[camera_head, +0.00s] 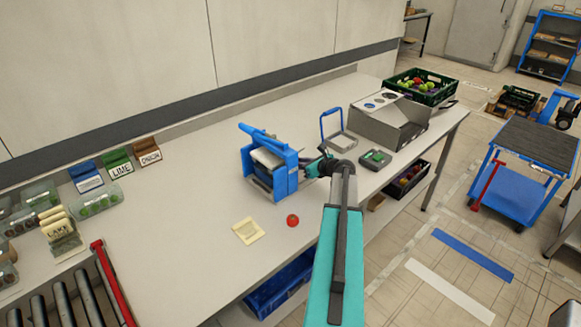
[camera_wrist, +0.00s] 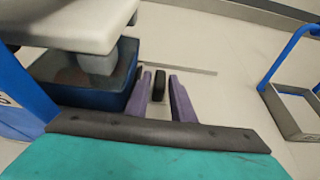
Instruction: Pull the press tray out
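The blue press (camera_head: 270,165) stands on the long white table, its tray mostly hidden by the frame in the head view. In the wrist view, a dark blue box that looks like the press tray (camera_wrist: 75,90) sits under a pale press plate (camera_wrist: 70,22). My gripper (camera_head: 318,167) is low at the press's right side. Its two purple fingers (camera_wrist: 162,95) are apart in the wrist view, with a small black piece (camera_wrist: 160,82) showing between them. Gaps show on both sides of that piece; I cannot tell what it belongs to.
A blue-handled grey frame (camera_head: 340,138) and an open grey box (camera_head: 390,120) stand to the right, with a small green-and-black device (camera_head: 376,157) nearby. The table between is clear.

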